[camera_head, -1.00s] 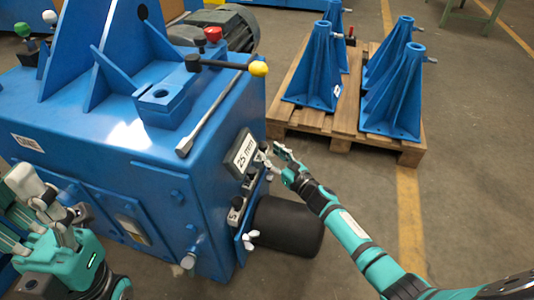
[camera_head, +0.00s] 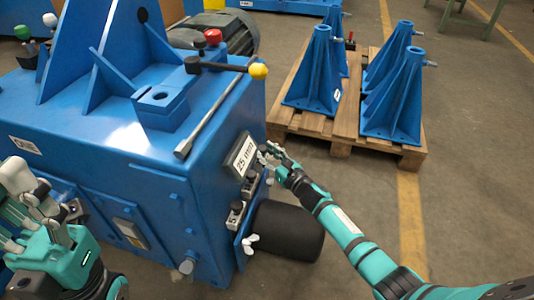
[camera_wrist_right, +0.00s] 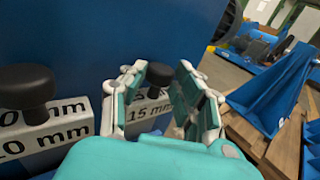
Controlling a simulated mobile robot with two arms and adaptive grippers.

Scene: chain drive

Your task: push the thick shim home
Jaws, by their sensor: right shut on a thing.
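My right gripper (camera_head: 268,156) is at the side face of the blue machine, just right of the white "25 mm" plate. In the right wrist view, my right gripper (camera_wrist_right: 168,100) is shut on a black knob (camera_wrist_right: 160,75) that stands at a metal block marked "15 mm" (camera_wrist_right: 146,111). Its fingers partly hide the knob and block. A second block, its lower line reading "20 mm" (camera_wrist_right: 48,140), has a black knob (camera_wrist_right: 27,88). I cannot tell which is the thick shim. My left gripper (camera_head: 40,215) is at the lower left, its fingertips unclear.
The blue machine (camera_head: 100,150) fills the left. A wing nut (camera_head: 250,243) and a dark cylinder (camera_head: 287,230) are low on its right side. A pallet (camera_head: 345,125) with several blue stands is behind right. The floor (camera_head: 465,170) at right is open.

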